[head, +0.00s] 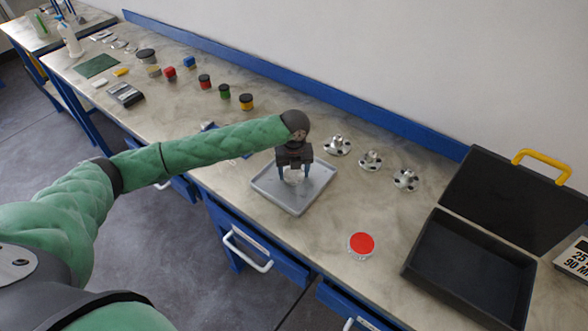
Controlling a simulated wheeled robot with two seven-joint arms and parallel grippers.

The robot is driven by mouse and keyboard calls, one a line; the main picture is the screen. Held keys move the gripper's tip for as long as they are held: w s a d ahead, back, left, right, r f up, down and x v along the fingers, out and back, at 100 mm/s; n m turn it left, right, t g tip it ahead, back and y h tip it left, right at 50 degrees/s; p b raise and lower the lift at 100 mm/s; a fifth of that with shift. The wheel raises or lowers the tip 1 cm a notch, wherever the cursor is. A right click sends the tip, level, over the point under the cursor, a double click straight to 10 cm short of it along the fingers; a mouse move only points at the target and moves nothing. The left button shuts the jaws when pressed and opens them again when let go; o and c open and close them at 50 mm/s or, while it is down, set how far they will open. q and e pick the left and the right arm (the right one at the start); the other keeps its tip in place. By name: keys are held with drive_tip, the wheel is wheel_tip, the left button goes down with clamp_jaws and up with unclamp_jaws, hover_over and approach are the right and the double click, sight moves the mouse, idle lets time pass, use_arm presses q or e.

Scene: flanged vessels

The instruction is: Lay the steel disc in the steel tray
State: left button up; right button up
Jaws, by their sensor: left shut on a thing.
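The steel tray (270,196) is a shallow light grey tray on the bench, in the middle of the head view. My left gripper (293,173) points down over the tray. It is shut on a small shiny pale object, which looks like the steel disc (293,178). The disc's upper part is partly hidden by the fingers. I cannot tell whether the disc touches the tray floor. My right gripper is not in view.
A red-topped round piece (360,244) lies in front. An open black case (470,268) stands at the right. Several small coloured-banded jars (246,102) stand further left along the bench.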

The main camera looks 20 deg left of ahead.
sight(294, 174)
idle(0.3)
use_arm(q)
drive_tip(key=o, duration=1.5)
drive_tip(key=shift+f, duration=0.15)
drive_tip(key=shift+c, duration=0.2)
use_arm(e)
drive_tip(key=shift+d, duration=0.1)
use_arm(q)
drive_tip(key=shift+r+b, duration=0.3)
drive_tip(key=shift+r, duration=0.05)
wheel_tip(294, 174, up, 2)
drive_tip(key=shift+d+r+b, duration=0.1)
drive_tip(key=shift+r+b, duration=0.1)
drive_tip(key=shift+b, duration=0.4)
wheel_tip(294, 174, up, 9)
drive_tip(key=b, duration=0.3)
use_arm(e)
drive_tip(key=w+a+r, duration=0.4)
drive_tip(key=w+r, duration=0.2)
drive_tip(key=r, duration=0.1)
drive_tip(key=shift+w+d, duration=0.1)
